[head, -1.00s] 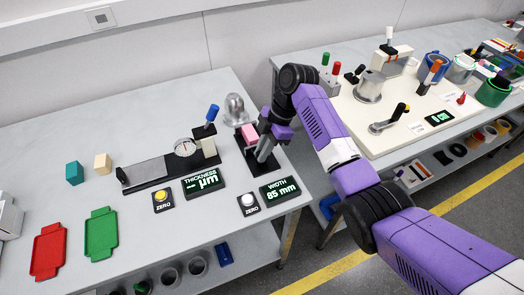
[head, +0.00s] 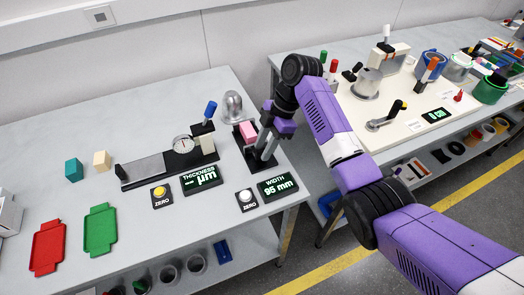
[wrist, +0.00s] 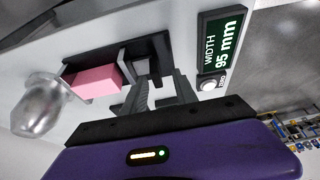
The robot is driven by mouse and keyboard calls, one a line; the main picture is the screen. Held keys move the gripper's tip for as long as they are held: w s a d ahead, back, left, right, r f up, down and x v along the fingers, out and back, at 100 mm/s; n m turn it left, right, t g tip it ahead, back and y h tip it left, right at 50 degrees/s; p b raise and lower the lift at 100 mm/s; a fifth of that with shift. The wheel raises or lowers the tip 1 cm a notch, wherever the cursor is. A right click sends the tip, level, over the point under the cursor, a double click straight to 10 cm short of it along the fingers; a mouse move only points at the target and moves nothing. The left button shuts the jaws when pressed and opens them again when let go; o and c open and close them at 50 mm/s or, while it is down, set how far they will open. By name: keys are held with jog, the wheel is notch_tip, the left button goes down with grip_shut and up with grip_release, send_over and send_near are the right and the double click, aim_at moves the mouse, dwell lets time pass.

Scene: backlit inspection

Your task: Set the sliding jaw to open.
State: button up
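The width gauge, with its black base (head: 244,150), stands near the right end of the left bench, with a pink block (head: 249,132) on it. In the wrist view the pink block (wrist: 97,80) lies left of the jaw. The sliding jaw (wrist: 138,68) is a grey part, largely hidden by my fingers. My gripper (head: 265,150) points down at the gauge's right side; in the wrist view its fingers (wrist: 161,82) stand a narrow gap apart, seemingly closed around the jaw. The width display (head: 278,186) reads 95 mm, and it also shows in the wrist view (wrist: 222,45).
A silver domed part (head: 233,105) stands behind the gauge. A zero button (head: 246,197) is in front. The thickness gauge with a blue-handled lever (head: 210,110) is to the left. Red (head: 48,247) and green trays (head: 100,230) lie farther left. A second bench is at the right.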

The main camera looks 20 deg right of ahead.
jog(key=v, duration=0.6)
dwell(0.4)
jog(key=w+r+m+t+h, duration=0.1)
jog(key=w+r+m+t, duration=0.2)
jog(key=w+m+t, duration=0.7)
jog(key=s+f+m+t, duration=0.1)
jog(key=s+a+m+t+h, duration=0.1)
jog(key=s, duration=0.1)
jog(key=s+f+m+t, duration=0.1)
jog(key=s+m+t, duration=0.1)
jog(key=shift+a+f+h, duration=0.2)
jog(key=shift+f+h, duration=0.1)
jog(key=shift+f, duration=0.05)
jog(key=s+a+r+m+h, duration=0.1)
jog(key=s+m, duration=0.3)
jog(key=s, duration=4.4)
jog(key=shift+s+a+t+h, duration=0.4)
jog(key=shift+a+h, duration=0.1)
jog(key=shift+a, duration=0.1)
